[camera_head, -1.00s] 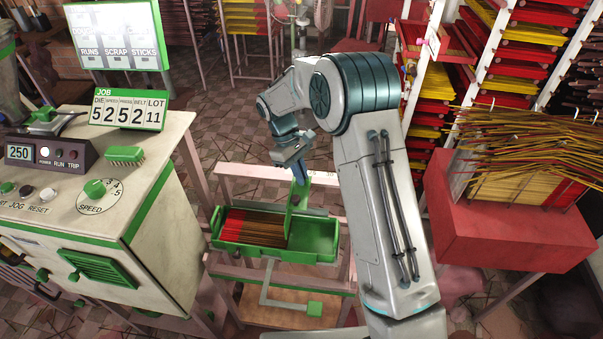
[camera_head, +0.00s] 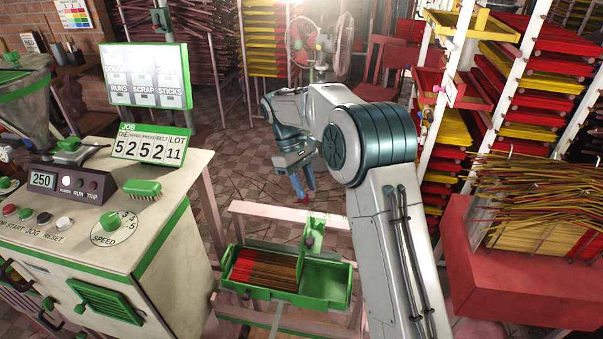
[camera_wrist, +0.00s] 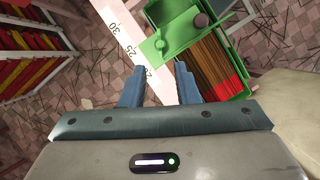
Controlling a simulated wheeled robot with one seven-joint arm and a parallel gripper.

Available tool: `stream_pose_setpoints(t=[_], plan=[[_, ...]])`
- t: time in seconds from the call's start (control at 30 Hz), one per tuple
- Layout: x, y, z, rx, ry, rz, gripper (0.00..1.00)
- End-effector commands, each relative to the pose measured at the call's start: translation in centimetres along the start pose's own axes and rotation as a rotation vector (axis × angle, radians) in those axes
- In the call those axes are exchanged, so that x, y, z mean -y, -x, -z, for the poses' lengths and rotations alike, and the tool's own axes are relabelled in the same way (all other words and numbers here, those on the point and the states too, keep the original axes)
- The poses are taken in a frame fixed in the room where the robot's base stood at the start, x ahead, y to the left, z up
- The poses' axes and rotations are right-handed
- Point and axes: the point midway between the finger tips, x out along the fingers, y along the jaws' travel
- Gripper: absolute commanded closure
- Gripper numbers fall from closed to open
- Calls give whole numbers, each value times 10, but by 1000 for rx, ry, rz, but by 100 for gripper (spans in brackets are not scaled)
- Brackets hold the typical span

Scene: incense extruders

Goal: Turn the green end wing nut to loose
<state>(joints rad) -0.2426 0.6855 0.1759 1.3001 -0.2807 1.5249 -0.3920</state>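A green tray (camera_head: 325,303) holds a bundle of red and brown sticks on its left; its right part looks empty. A green upright end piece (camera_head: 317,226) stands at its far side. In the wrist view the green piece (camera_wrist: 178,30) carries a small green knob (camera_wrist: 160,44), which may be the wing nut, and a dark round knob (camera_wrist: 201,20); how far the nut is turned cannot be told. My gripper (camera_head: 305,196) hangs above and behind the end piece, apart from it. In the wrist view its blue fingers (camera_wrist: 158,67) are spread and empty.
A red block with sticks (camera_head: 510,270) and loaded racks stand right.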

Motion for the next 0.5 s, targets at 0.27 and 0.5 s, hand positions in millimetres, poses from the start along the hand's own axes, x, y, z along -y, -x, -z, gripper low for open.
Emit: stream_pose_setpoints(t=[0.27, 0.5], plan=[[0, 35, 1, -1, 0, 0, 72], [0, 40, 0, 0, 0, 1, 72]])
